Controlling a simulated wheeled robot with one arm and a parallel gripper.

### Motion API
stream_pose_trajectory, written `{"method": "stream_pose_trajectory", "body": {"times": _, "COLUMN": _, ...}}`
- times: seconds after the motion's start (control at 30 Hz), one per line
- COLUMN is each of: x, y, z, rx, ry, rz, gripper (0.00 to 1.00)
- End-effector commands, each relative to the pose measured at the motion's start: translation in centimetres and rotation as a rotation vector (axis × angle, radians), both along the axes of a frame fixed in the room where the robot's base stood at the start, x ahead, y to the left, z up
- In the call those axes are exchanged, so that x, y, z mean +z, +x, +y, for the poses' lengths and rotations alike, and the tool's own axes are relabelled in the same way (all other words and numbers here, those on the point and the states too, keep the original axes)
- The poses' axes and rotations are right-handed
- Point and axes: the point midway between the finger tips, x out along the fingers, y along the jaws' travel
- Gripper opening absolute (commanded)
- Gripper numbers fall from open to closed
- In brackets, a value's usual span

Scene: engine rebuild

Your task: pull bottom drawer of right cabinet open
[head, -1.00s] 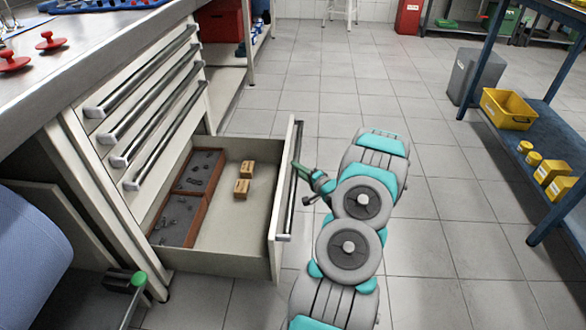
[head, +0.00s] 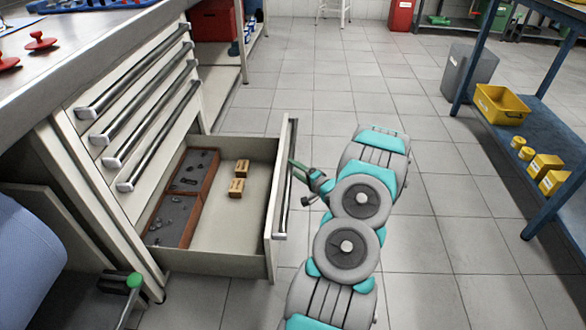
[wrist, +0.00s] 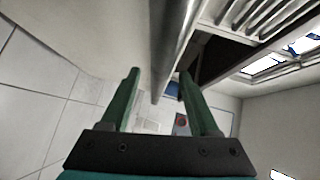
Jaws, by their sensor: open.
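The bottom drawer (head: 225,262) of the cabinet (head: 140,215) is pulled well out. Inside it lie small parts in brown-framed trays (head: 185,197) and two small tan boxes (head: 238,178). Its long metal bar handle (head: 284,190) runs along the drawer's front. My gripper (head: 297,176) is at the handle on the outer side of the drawer front. In the wrist view, the handle bar (wrist: 172,50) passes between the two green fingers of my gripper (wrist: 160,85), which stand apart with gaps beside the bar.
Closed drawers with bar handles (head: 150,125) sit above the open one. A blue roll (head: 25,265) and a green-knobbed lever (head: 133,281) are at lower left. A blue table (head: 545,125) with yellow bins (head: 502,104) stands at right. Tiled floor (head: 440,240) between is clear.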

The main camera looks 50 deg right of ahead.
Motion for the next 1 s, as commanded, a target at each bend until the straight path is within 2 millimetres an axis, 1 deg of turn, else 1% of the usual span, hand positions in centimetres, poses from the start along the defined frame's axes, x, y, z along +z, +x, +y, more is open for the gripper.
{"method": "stream_pose_trajectory", "body": {"times": 0.03, "x": 0.1, "y": -1.0, "z": -0.1, "rx": -0.005, "ry": -0.001, "rz": 0.000, "gripper": 0.62}}
{"method": "stream_pose_trajectory", "body": {"times": 0.2, "x": 0.4, "y": -3.7, "z": 0.4, "rx": -0.004, "ry": 0.001, "rz": -0.001, "gripper": 0.62}}
{"method": "stream_pose_trajectory", "body": {"times": 0.3, "x": 0.5, "y": -4.9, "z": 0.6, "rx": -0.004, "ry": 0.001, "rz": -0.001, "gripper": 0.62}}
{"method": "stream_pose_trajectory", "body": {"times": 0.4, "x": 0.7, "y": -5.6, "z": 0.7, "rx": -0.002, "ry": 0.001, "rz": -0.001, "gripper": 0.62}}
{"method": "stream_pose_trajectory", "body": {"times": 0.53, "x": 0.8, "y": -6.0, "z": 0.8, "rx": -0.002, "ry": 0.001, "rz": -0.001, "gripper": 0.62}}
{"method": "stream_pose_trajectory", "body": {"times": 1.0, "x": 0.8, "y": -6.0, "z": 0.8, "rx": -0.001, "ry": 0.000, "rz": 0.000, "gripper": 0.62}}
